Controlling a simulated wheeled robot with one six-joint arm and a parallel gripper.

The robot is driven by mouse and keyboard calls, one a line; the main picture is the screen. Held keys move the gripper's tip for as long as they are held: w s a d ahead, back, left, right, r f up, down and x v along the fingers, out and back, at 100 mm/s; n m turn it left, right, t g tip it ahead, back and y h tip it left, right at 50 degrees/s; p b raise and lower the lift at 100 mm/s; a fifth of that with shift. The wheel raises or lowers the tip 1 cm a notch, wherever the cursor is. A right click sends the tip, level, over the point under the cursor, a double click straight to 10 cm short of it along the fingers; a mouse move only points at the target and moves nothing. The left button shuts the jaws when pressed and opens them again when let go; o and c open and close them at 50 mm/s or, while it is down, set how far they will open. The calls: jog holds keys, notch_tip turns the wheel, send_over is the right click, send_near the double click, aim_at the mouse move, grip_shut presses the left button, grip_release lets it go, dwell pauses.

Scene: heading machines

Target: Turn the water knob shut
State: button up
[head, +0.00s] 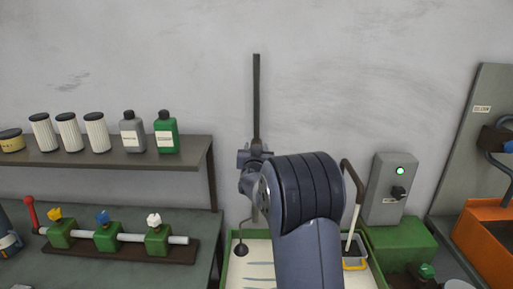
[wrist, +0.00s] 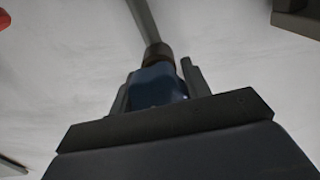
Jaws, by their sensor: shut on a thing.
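A blue knob (wrist: 157,88) sits between the two grey fingers of my gripper (wrist: 155,84) in the wrist view. The gripper is shut on it. A brown collar and a straight grey pipe (wrist: 143,20) lie beyond the knob. In the head view the gripper (head: 254,158) is at the lower part of a dark vertical pipe (head: 256,95) on the wall, above a pale basin with a green rim (head: 232,236). My arm hides much of the knob and the basin there. No label on the knob can be read.
At left, a shelf (head: 100,152) holds filters and bottles. Below it, a bench carries a rail with yellow, blue (head: 102,217) and white knobs. At right are a grey switch box (head: 390,188) with a lit green lamp, and an orange bin (head: 483,240).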

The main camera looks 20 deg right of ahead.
jog(key=n+p, duration=0.1)
jog(key=n, duration=0.4)
jog(key=shift+a+n+p, duration=0.15)
jog(key=shift+n+p, duration=0.15)
jog(key=shift+p, duration=0.05)
jog(key=n+p, duration=0.1)
jog(key=n, duration=0.4)
jog(key=shift+w+a, duration=0.1)
jog(key=shift+f+n, duration=0.1)
jog(key=shift+n, duration=0.2)
jog(key=o, duration=1)
jog(key=b+v, duration=0.3)
jog(key=v, duration=0.7)
jog(key=shift+s+a, duration=0.15)
jog(key=shift+s, duration=0.25)
